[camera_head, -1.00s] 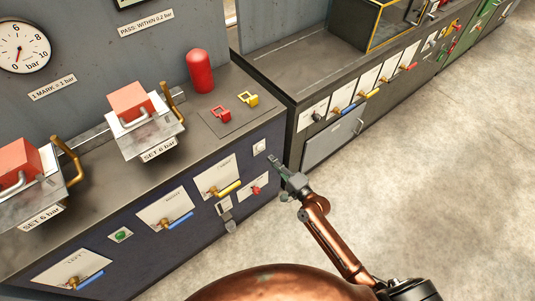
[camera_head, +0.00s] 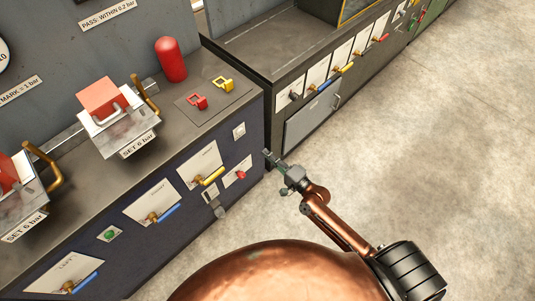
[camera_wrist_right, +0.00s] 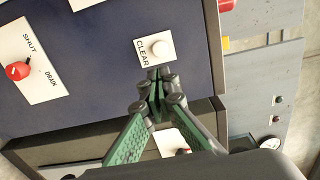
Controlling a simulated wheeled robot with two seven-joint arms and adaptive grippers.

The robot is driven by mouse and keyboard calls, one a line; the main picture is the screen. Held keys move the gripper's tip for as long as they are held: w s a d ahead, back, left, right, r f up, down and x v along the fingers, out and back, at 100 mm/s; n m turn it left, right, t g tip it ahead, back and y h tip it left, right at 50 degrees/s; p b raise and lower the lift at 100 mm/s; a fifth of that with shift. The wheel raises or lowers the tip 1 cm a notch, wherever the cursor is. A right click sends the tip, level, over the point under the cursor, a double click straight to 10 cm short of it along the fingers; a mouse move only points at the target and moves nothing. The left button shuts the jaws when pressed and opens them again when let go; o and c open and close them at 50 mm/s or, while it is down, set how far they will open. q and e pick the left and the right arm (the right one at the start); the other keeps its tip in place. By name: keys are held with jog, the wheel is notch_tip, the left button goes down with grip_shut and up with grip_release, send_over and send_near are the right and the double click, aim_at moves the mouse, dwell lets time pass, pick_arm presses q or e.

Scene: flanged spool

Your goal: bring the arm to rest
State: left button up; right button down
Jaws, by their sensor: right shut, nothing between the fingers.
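My right arm (camera_head: 340,230), copper-coloured, reaches up from the lower right in the head view. Its gripper (camera_head: 268,156) is in front of the right end of the dark blue bench front, apart from the white button plate. The wrist view shows the green fingers of the right gripper (camera_wrist_right: 158,88) drawn together with nothing between them. Beyond the fingertips is the plate marked CLEAR (camera_wrist_right: 155,48), with a round white button. My left gripper is in neither view.
The blue bench front carries a red drain knob (camera_wrist_right: 18,71), a yellow-handled valve (camera_head: 212,176) and a green button (camera_head: 109,234). A red cylinder (camera_head: 171,60) stands on top. A second bench (camera_head: 312,130) stands behind. Open floor (camera_head: 450,180) lies to the right.

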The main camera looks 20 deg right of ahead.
jog(key=s+d+f+n+g+h+p, duration=0.1)
jog(key=s+d+f+g, duration=0.15)
jog(key=f, duration=0.45)
jog(key=s+d+f+n+g+h+p, duration=0.1)
jog(key=s+d+f+n, duration=0.15)
jog(key=f, duration=0.45)
jog(key=s+d+f+n+g+h+p, duration=0.1)
jog(key=s+d+f, duration=0.15)
jog(key=f, duration=0.45)
jog(key=s+d+f+n+g+h+p, duration=0.1)
jog(key=s+d+f+n+g+h, duration=0.2)
jog(key=s+f, duration=1)
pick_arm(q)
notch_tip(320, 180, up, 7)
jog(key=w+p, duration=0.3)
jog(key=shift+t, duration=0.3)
pick_arm(e)
jog(key=s+f+n+g, duration=0.2)
jog(key=s+f+g, duration=0.1)
jog(key=s, duration=0.9)
jog(key=s+f+n+g, duration=0.3)
jog(key=s+f, duration=0.3)
jog(key=s, duration=0.7)
jog(key=s+f+n+g, duration=0.3)
jog(key=s+f, duration=0.1)
jog(key=s, duration=0.9)
jog(key=shift+s+a+f, duration=0.15)
jog(key=shift+s+f, duration=0.05)
jog(key=shift+f, duration=0.05)
